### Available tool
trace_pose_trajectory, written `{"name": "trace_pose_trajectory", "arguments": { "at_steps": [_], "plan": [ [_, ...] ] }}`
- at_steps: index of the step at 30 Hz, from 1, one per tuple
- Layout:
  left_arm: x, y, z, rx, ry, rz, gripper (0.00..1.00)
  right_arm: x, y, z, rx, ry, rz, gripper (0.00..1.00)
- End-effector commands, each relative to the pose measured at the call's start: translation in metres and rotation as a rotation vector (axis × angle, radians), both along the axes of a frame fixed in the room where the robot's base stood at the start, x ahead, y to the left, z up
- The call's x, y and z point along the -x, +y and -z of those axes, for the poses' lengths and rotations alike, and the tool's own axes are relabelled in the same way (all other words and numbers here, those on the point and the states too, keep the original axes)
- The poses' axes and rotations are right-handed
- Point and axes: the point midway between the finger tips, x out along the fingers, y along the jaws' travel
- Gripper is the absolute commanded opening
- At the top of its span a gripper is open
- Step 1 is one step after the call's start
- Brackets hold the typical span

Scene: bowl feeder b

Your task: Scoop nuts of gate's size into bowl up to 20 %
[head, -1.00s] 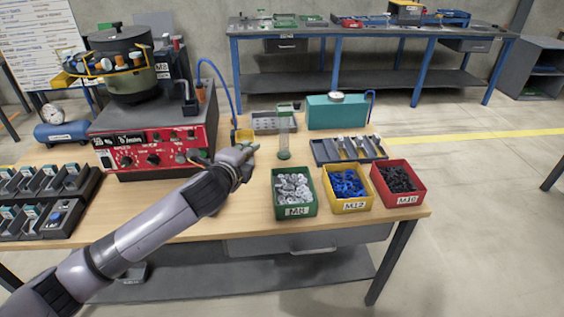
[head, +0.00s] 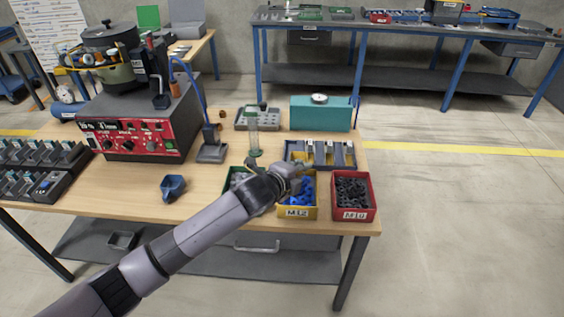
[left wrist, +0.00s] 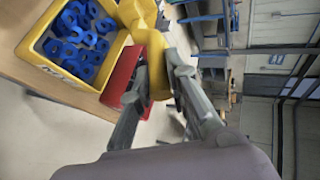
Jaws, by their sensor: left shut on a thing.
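My left gripper (head: 298,170) is over the yellow bin labelled M12 (head: 299,212), which holds blue nuts (head: 308,189). In the left wrist view the gripper (left wrist: 158,78) is shut on a yellow scoop (left wrist: 140,15), with the blue nuts (left wrist: 80,38) to its left. The green bin (head: 227,180) with light nuts is mostly hidden behind my arm. The red bin (head: 353,215) of dark nuts stands to the right. The dark feeder bowl (head: 108,62) sits on the red-fronted machine (head: 150,138); its inside and gate cannot be read. My right gripper is not in view.
A blue scoop-like piece (head: 173,187) lies on the table. Dark racks (head: 40,165) fill the left end.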

Motion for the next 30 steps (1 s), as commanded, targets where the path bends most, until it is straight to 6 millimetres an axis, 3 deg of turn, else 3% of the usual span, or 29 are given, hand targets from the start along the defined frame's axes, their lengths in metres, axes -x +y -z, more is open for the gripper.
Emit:
{"name": "trace_pose_trajectory", "arguments": {
  "at_steps": [7, 14, 30],
  "plan": [
    [-0.002, -0.006, 0.009, 0.0, 0.027, 0.011, 0.0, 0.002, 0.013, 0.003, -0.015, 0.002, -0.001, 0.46],
    [-0.009, -0.006, 0.034, 0.002, 0.11, 0.009, 0.0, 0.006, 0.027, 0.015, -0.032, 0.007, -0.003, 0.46],
    [-0.012, -0.006, 0.091, 0.002, 0.152, 0.01, 0.0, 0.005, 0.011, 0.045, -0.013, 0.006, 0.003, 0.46]
  ]
}}
